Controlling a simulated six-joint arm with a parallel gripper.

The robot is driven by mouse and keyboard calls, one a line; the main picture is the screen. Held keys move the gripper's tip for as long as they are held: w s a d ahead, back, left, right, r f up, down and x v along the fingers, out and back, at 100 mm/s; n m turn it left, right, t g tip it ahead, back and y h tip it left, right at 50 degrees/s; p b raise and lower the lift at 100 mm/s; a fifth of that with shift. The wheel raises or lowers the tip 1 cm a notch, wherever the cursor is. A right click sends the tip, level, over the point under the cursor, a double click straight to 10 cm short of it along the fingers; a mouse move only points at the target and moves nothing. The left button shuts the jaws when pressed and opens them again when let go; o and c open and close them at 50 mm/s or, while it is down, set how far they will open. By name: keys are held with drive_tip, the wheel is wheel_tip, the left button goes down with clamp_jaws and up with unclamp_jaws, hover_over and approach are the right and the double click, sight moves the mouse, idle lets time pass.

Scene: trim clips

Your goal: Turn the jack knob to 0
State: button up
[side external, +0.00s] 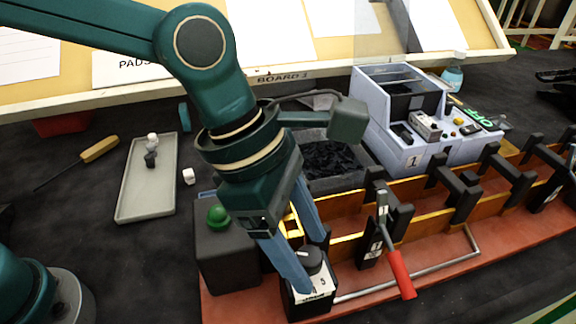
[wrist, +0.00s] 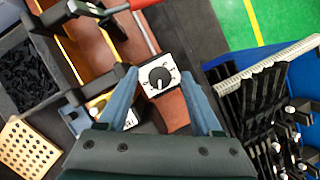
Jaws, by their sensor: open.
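The jack knob (side external: 312,258) is a round black dial on a small black box with a white numbered face (side external: 318,287), at the near end of the red-brown base. In the wrist view the knob (wrist: 159,77) sits near the middle of its white plate, with a pale pointer mark; I cannot read which number it points to. My gripper (side external: 314,264) is open, pointing down, with one blue finger on either side of the knob. In the wrist view the fingertips (wrist: 158,73) also flank the plate, with gaps to the knob. No contact shows.
A red-handled lever (side external: 400,274) and a metal rod (side external: 430,278) stand close to the right of the knob. A dark box with a green button (side external: 218,217) is close at left. A bin of black clips (side external: 330,160) lies behind. A grey tray (side external: 133,205) lies further left.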

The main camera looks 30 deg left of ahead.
drive_tip(key=w+a+r+t, duration=0.2)
drive_tip(key=a+r+t, duration=0.1)
drive_tip(key=a+r, duration=0.75)
drive_tip(key=s+a+f+m+y, duration=0.2)
drive_tip(key=s+a+f+m, duration=0.1)
drive_tip(key=a+m, duration=0.4)
drive_tip(key=s+a+f+m+t+y, duration=0.1)
drive_tip(key=s+a+f+m, duration=0.3)
drive_tip(key=m, duration=0.9)
drive_tip(key=s+a+y, duration=0.1)
drive_tip(key=a, duration=0.2)
drive_tip(key=shift+s+a+f+t, duration=0.25)
drive_tip(key=shift+a+f+t, duration=0.05)
drive_tip(key=shift+a, duration=0.05)
drive_tip(key=shift+m, duration=0.5)
